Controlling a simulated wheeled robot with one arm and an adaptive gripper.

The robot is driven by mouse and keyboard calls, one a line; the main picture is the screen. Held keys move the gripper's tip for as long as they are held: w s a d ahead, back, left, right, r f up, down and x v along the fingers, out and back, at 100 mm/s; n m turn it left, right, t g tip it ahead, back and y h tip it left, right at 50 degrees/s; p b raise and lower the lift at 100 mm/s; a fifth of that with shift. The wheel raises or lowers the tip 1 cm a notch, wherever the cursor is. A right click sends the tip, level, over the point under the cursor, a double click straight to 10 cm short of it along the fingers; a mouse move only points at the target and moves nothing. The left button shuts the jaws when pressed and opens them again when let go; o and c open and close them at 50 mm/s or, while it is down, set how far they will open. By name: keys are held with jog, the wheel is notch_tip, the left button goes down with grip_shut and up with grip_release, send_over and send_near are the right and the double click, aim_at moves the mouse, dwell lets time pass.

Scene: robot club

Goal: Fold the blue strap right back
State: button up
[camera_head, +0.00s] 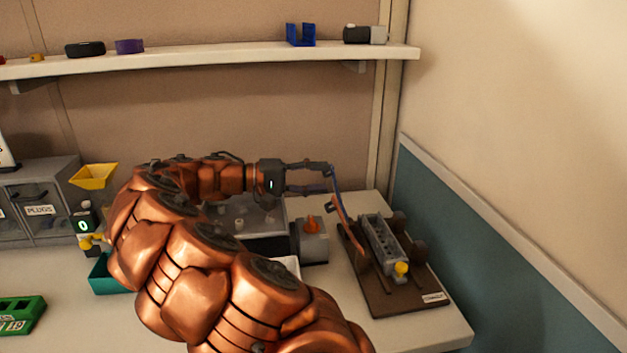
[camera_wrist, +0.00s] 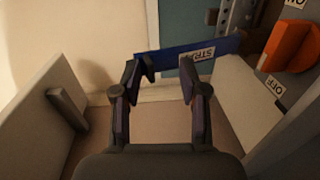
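The blue strap (camera_head: 341,206) stands upright, tilted, at the left side of a brown board (camera_head: 405,301) on the bench. In the head view, its near face looks brownish, with a blue edge. My gripper (camera_head: 328,178) is at the upper part of the strap, reaching in from the left. In the wrist view the blue strap (camera_wrist: 168,63), with a white label, lies across the view just beyond the fingertips of my gripper (camera_wrist: 166,68). The fingers are apart with nothing clearly between them. I cannot tell whether a fingertip touches the strap.
A grey slotted block (camera_head: 379,241) with a yellow knob (camera_head: 401,268) sits on the board. A grey box with an orange knob (camera_head: 312,225) stands to its left. A shelf (camera_head: 230,62) runs above. Drawers (camera_head: 38,200) and a green tray (camera_head: 20,314) are at left.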

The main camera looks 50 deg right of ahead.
jog(key=shift+w+r, duration=0.1)
jog(key=shift+v, duration=3.65)
